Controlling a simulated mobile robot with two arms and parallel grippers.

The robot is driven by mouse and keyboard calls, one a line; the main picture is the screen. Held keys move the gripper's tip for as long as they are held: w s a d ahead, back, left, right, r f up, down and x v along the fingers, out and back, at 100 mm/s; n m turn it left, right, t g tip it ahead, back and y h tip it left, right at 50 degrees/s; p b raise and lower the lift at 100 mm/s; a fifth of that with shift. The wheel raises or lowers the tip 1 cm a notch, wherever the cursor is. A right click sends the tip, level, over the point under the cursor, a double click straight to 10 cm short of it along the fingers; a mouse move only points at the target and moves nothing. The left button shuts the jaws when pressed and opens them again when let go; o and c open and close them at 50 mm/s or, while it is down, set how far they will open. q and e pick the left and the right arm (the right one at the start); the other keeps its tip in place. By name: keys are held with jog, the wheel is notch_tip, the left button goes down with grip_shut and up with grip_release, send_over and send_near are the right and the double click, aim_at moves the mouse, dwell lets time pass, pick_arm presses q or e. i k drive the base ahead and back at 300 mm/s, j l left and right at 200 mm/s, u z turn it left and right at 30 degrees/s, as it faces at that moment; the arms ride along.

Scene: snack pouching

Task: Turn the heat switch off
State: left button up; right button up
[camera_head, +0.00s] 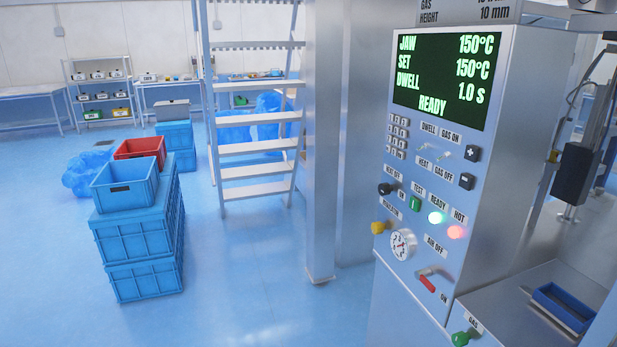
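The heat switch (386,188) is a small black rotary knob low on the left side of the grey control panel (420,180). A HEAT OFF label is above it and an ON label is to its right. Its exact pointing direction is too small to tell. The display (446,75) reads JAW 150°C, SET 150°C, DWELL 1.0 s, READY. Neither of my grippers is in view.
Near the switch are a green test button (415,203), yellow regulator knob (378,228), gauge (403,244) and red air lever (428,283). A metal column (323,140) stands left of the panel. Stacked blue crates (143,262) stand farther left. Floor between is clear.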

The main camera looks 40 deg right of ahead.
aim_at(384, 188)
jog(key=i+z, duration=0.1)
jog(key=i, duration=0.5)
jog(key=i+j+z, duration=0.1)
jog(key=i, duration=0.5)
jog(key=i+j+z, duration=0.1)
jog(key=i+z, duration=0.15)
jog(key=z, duration=0.2)
jog(key=i+j+z, duration=0.2)
jog(key=z, duration=0.25)
jog(key=i+j+z, duration=0.25)
jog(key=z, duration=0.2)
jog(key=i+j+z, duration=0.15)
jog(key=j+z, duration=0.3)
jog(key=l, duration=0.1)
